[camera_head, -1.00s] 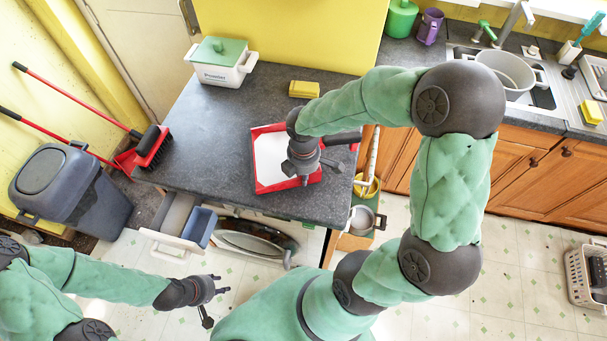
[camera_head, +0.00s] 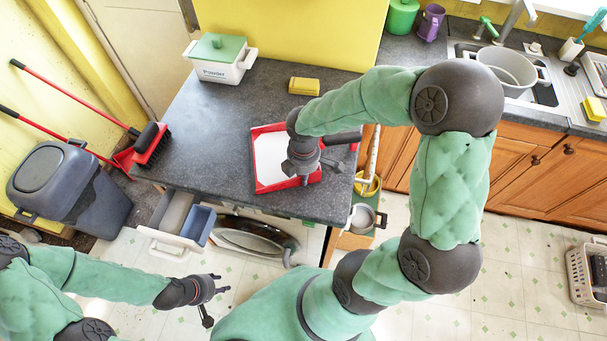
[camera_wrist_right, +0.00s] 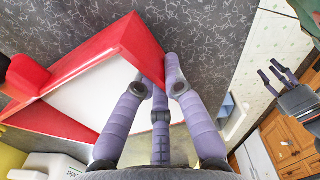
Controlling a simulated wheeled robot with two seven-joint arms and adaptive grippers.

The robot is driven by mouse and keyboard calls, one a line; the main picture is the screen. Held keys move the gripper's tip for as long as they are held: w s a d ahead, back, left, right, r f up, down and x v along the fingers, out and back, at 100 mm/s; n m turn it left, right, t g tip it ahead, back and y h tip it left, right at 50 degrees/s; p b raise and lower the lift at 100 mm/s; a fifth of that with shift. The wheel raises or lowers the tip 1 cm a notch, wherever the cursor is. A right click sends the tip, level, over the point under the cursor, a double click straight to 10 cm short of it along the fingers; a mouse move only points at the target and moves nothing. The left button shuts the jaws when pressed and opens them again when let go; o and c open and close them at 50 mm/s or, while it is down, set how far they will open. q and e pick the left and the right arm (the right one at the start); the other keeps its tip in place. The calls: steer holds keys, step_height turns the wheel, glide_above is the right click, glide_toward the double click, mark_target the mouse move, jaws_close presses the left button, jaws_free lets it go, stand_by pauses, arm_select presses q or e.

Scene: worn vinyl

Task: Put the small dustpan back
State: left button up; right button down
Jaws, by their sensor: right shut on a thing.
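The small dustpan (camera_head: 270,158) has a red rim, a white inside and a dark handle pointing right. It lies on the dark grey worktop near its front edge. My right gripper (camera_head: 302,172) reaches down over its right front part. In the right wrist view, the gripper's purple fingers (camera_wrist_right: 160,92) are closed on a corner of the red rim of the dustpan (camera_wrist_right: 122,42). My left gripper (camera_head: 212,298) is empty and open above the floor at the lower left, well away from the dustpan.
An open drawer (camera_head: 165,240) with a blue-grey bin in it sticks out below the worktop. A red-handled brush (camera_head: 150,145) and grey bin (camera_head: 65,185) are left.

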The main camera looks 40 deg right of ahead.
steer(key=shift+f, duration=0.3)
steer(key=c, duration=1.2)
jaws_free()
steer(key=shift+c, duration=0.2)
steer(key=shift+r, duration=0.1)
step_height(320, 180, up, 12)
